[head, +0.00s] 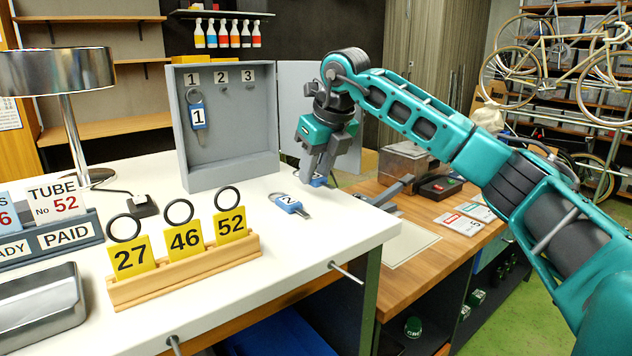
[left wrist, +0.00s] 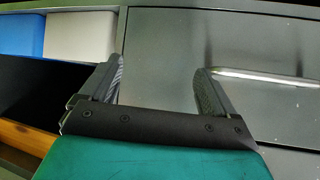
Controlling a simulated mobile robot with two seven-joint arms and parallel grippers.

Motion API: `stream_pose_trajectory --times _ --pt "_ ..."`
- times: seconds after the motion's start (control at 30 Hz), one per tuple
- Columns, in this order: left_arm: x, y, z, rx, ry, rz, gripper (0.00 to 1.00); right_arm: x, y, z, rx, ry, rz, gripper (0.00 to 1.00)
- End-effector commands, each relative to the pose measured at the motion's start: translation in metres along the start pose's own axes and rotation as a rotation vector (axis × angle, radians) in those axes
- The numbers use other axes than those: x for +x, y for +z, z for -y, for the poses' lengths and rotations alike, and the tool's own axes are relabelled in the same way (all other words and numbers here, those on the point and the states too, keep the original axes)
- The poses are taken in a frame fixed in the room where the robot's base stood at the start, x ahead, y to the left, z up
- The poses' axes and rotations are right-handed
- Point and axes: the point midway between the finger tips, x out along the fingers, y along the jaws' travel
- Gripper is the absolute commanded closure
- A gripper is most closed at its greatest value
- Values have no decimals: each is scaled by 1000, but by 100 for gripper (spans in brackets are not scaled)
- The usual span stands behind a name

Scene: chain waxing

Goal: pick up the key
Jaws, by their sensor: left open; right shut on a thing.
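A key with a blue tag and a white label marked 2 (head: 288,203) lies on the white bench top. A key with a blue tag marked 1 (head: 198,115) hangs under number 1 in the open grey key cabinet (head: 230,160); no keys hang under 2 and 3. My right gripper (head: 317,176) points down just right of the cabinet, shut on a blue-tagged thing, probably a key, mostly hidden by the fingers. My left gripper (left wrist: 158,88) shows only in the left wrist view, open and empty before a dark grey panel.
A wooden rack (head: 190,272) with yellow tags 27, 46 and 52 stands at the front of the bench. A lamp (head: 68,120) and a metal tray (head: 42,305) are at left. A lower wooden bench (head: 425,270) is at right. A metal bar (left wrist: 265,76) crosses the grey panel.

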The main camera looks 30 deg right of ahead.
Motion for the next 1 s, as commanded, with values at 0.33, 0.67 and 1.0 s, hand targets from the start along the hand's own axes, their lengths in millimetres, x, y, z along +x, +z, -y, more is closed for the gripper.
stream_pose_trajectory --times 0.33,0.67,1.0 --pt "-7 -10 0 -1 -1 0 11 -90 38 -1 0 2 6 96" --pt "-14 -19 1 -1 -1 1 11 -143 60 0 0 1 0 96" --pt "-15 -18 0 -2 0 5 11 -153 63 0 0 0 -1 96"
